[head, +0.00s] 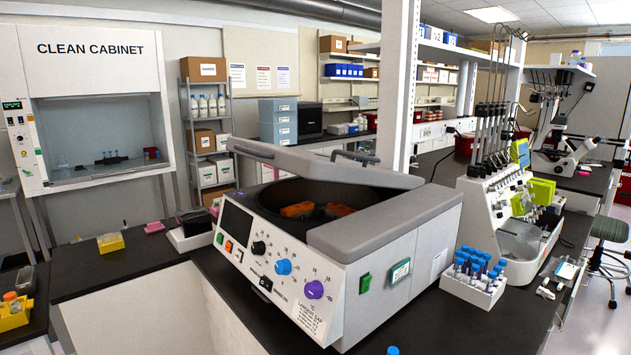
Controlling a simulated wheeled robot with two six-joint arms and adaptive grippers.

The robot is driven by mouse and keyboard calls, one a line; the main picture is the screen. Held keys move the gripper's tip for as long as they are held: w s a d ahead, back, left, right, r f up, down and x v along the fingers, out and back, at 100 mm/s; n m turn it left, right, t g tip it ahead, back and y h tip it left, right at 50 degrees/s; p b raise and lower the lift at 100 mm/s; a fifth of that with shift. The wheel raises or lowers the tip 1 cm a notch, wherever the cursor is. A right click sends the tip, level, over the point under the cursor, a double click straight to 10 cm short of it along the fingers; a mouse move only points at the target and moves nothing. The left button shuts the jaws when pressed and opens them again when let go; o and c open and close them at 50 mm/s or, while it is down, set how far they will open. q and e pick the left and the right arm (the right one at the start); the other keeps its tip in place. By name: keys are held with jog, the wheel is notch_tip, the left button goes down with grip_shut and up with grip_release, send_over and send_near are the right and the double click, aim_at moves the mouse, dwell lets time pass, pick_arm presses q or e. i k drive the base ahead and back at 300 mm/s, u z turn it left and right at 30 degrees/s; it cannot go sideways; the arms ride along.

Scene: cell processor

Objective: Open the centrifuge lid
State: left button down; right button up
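The centrifuge (370,275) is a large white and grey machine on the black bench in the middle of the head view. Its front carries a dark screen and several knobs. Its grey lid (325,166) has two handles on top and is at least partly raised over the bowl. The dark bowl (275,200) shows below the lid, with orange holders (298,209) inside. How far the lid is lifted at the back cannot be told well. Neither of my grippers is in view.
A white rack of blue-capped tubes (474,287) stands right of the centrifuge, below a bench instrument with tall posts (500,200). A yellow tray (110,243) and a dark box (190,235) lie left. The bench between them is mostly clear.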

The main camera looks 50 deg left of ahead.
aim_at(314, 167)
jog(key=u, duration=3.55)
jog(key=i, duration=1.7)
jog(key=z, duration=2.5)
